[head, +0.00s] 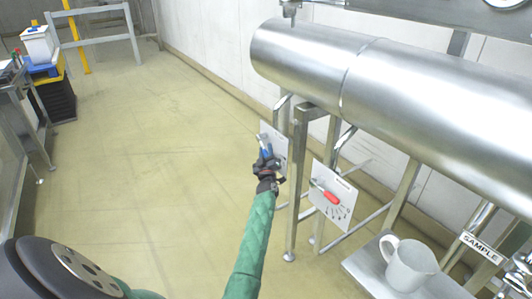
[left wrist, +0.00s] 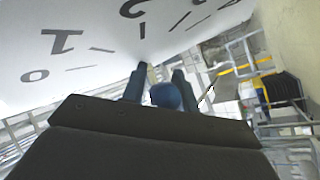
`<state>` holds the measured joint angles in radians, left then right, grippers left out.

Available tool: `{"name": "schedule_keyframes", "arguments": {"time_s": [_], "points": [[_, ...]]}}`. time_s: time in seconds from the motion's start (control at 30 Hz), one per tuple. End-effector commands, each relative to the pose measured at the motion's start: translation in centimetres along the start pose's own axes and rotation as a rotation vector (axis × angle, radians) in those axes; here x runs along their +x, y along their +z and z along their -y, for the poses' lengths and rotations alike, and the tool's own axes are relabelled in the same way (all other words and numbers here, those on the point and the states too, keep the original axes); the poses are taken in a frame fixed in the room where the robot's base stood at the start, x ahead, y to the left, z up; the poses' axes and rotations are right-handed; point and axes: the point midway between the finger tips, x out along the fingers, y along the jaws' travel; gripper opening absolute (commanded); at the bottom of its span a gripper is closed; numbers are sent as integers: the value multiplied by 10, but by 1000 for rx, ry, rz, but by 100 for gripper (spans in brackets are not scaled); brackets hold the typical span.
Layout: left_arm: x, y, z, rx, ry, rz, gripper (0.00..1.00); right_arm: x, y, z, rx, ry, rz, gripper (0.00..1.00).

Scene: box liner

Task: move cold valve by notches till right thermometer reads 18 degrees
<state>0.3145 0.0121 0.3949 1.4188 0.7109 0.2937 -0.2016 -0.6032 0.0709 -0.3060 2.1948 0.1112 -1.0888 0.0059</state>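The cold valve has a blue handle (head: 265,152) in front of a white scale plate (head: 275,143), partly hidden by my left gripper (head: 266,163). In the left wrist view its round blue knob (left wrist: 166,96) sits between the two fingers of the gripper (left wrist: 158,88). A gap shows on the knob's left, so the fingers look open around it. The plate (left wrist: 80,40) carries ticks and the numbers 0, 1 and part of 2; the exact notch is unclear. A round gauge (head: 505,2) is cut off at the top right; no reading is legible. My right gripper is out of view.
A red-handled valve (head: 326,193) on its own white plate (head: 340,205) is to the right. A large steel tank (head: 400,85) hangs above on a metal stand (head: 295,185). A white jug (head: 408,265) stands at the lower right.

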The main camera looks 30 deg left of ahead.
Motion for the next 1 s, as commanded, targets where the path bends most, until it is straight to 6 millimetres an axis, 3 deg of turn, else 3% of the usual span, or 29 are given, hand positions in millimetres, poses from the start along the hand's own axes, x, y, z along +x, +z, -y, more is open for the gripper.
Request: {"name": "schedule_keyframes", "arguments": {"time_s": [0.43, 0.8, 1.0], "points": [[-8, 2, 1, 1, -1, 3, 41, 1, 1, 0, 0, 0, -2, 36], [-61, 2, 1, 0, -1, 3, 41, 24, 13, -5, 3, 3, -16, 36], [-76, 1, 1, 1, -1, 2, 41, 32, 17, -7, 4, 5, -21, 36]]}}
